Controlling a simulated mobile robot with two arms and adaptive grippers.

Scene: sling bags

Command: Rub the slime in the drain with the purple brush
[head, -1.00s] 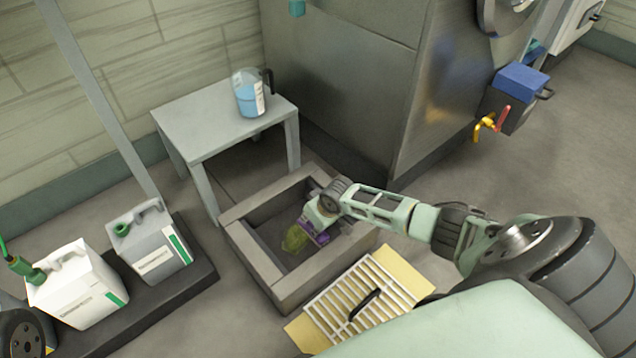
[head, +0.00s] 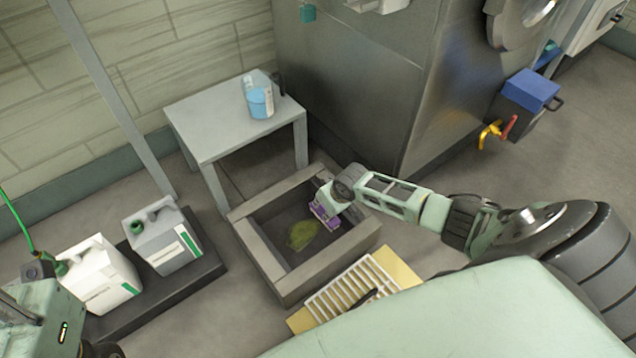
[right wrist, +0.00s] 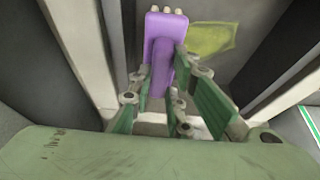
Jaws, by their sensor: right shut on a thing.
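The drain (head: 262,252) is a square pit with a raised grey rim. A yellow-green slime patch (head: 303,235) lies on its floor. My right gripper (head: 327,205) reaches into the drain from the right and is shut on the purple brush (head: 322,216). The brush is right of the slime in the head view and looks apart from it. In the right wrist view the brush (right wrist: 163,50) stands between the fingers, bristles at the far end, with the slime (right wrist: 212,40) to its right. My left arm shows at the lower left; its fingertips are not visible.
A slatted grate (head: 350,287) on a yellow piece lies in front of the drain. A grey table (head: 210,128) with a jug (head: 259,97) of blue liquid stands behind it. White and grey canisters (head: 163,240) stand on a dark platform at left. A metal machine (head: 350,85) stands behind right.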

